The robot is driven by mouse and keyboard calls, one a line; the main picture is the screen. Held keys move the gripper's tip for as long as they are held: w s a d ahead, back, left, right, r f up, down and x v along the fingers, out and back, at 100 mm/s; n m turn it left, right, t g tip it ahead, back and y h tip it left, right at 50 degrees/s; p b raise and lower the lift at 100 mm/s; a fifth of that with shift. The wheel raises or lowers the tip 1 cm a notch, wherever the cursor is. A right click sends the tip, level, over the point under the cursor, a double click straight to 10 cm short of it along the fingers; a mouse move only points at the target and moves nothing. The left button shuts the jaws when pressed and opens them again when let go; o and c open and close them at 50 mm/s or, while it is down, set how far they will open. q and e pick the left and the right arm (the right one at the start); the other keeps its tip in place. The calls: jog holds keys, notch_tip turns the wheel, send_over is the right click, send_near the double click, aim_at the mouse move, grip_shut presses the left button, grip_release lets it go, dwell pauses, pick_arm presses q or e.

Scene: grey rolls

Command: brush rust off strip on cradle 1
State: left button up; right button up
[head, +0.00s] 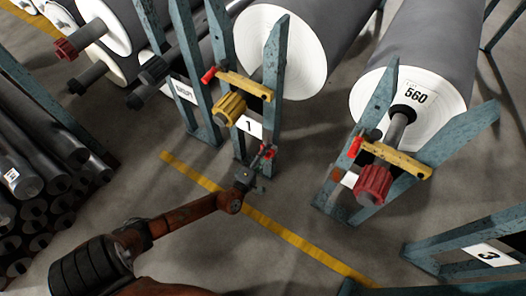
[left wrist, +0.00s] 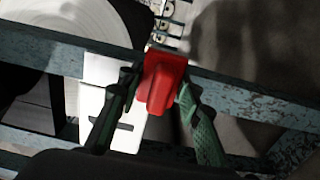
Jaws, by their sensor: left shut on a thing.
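My left gripper (head: 262,165) is beside the front of cradle 1 (head: 277,75), just below its white "1" sign (head: 249,126). Cradle 1 has teal posts, a yellow bar and a yellow hub. I cannot make out the rust strip or whether the brush touches it. My right gripper is out of view.
A large grey roll with a white end (head: 300,60) sits behind cradle 1. Dark bars (head: 35,150) are stacked at left.

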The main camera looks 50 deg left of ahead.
pick_arm(q)
jog(key=shift+s+a+r, duration=0.1)
jog(key=shift+s+a, duration=0.05)
jog(key=shift+a, duration=1.45)
jog(key=shift+a+r, duration=0.15)
jog(key=shift+a, duration=0.45)
jog(key=shift+c, duration=0.6)
jog(key=shift+s, duration=0.1)
jog(key=p+v, duration=0.2)
jog(key=v, duration=0.4)
jog(key=shift+d+f, duration=0.15)
jog(key=shift+f, duration=0.05)
jog(key=shift+s, duration=0.15)
